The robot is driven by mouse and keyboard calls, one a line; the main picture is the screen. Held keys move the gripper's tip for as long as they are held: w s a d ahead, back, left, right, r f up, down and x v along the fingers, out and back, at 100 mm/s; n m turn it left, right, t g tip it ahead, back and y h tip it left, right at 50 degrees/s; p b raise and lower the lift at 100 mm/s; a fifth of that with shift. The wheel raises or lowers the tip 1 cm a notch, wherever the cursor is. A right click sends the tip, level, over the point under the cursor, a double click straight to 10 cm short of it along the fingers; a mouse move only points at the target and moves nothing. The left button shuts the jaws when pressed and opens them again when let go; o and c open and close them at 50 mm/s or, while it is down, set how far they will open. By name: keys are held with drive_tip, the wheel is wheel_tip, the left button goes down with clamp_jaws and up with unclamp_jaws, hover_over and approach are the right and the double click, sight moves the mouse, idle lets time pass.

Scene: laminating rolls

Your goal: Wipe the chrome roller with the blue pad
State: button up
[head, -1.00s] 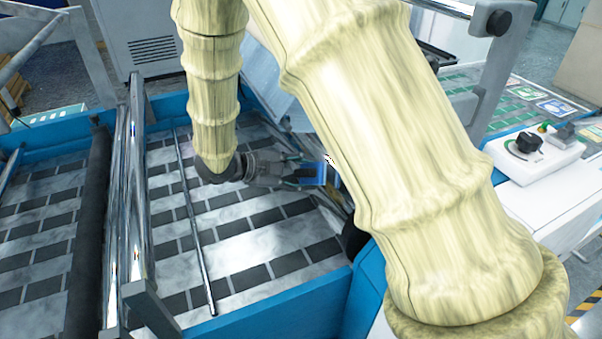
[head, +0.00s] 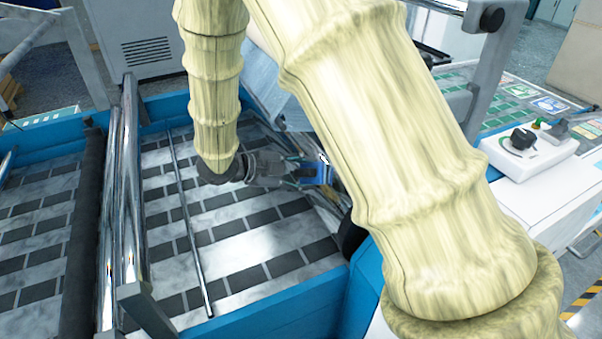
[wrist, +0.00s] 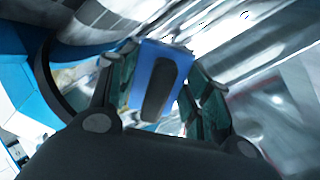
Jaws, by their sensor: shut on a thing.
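My gripper (head: 299,175) is shut on the blue pad (head: 318,175), low in the machine bay at the middle of the head view. In the wrist view the blue pad (wrist: 161,75), with a dark grey inset, sits between the two fingers. Shiny curved metal, which looks like the chrome roller (wrist: 235,35), lies just beyond the pad. Whether the pad touches it I cannot tell. In the head view my arm covers most of that roller.
A blue frame wall (head: 285,312) borders the bay in front. A white control box (head: 528,152) with a black knob is at the right.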

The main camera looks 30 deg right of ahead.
sight(312, 181)
drive_tip(key=shift+s, duration=0.1)
drive_tip(key=shift+s+a, duration=0.2)
drive_tip(key=shift+s, duration=1.2)
drive_tip(key=shift+s+p, duration=0.35)
drive_tip(key=shift+s, duration=2.85)
drive_tip(key=shift+s+a, duration=0.15)
drive_tip(key=shift+s, duration=1.35)
drive_tip(key=shift+p, duration=0.35)
drive_tip(key=shift+w, duration=0.1)
drive_tip(key=shift+w+p, duration=0.9)
drive_tip(key=shift+w, duration=3.65)
drive_tip(key=shift+w+d, duration=0.2)
drive_tip(key=shift+w, duration=0.6)
drive_tip(key=shift+w+d, duration=0.15)
drive_tip(key=shift+w, duration=0.6)
